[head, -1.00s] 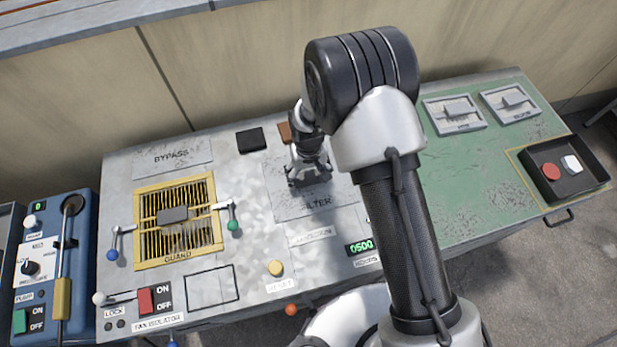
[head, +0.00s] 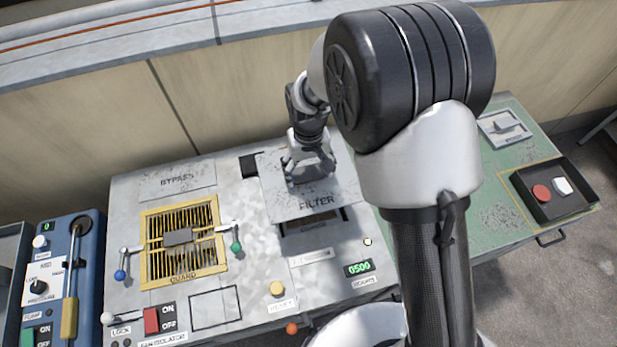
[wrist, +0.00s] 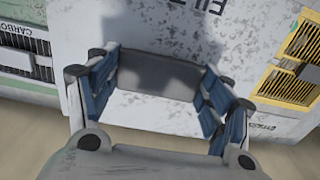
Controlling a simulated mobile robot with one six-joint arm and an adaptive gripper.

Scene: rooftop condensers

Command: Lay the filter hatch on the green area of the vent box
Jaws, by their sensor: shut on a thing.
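The filter hatch (head: 318,208) is a grey, scuffed plate marked FILTER. In the head view it is lifted off the vent box (head: 125,210), with part of a dark opening (head: 312,224) showing below its front edge. My gripper (head: 309,172) is over the hatch. In the wrist view the blue-padded fingers of my gripper (wrist: 160,88) are shut on the grey handle block of the hatch (wrist: 240,35), whose lettering appears upside down. The green area (head: 495,165) is at the right end of the vent box; my arm hides its left part.
Left of the hatch are a yellow-framed guard (head: 150,262) and levers with blue and green knobs. A blue unit (head: 85,255) stands at far left.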

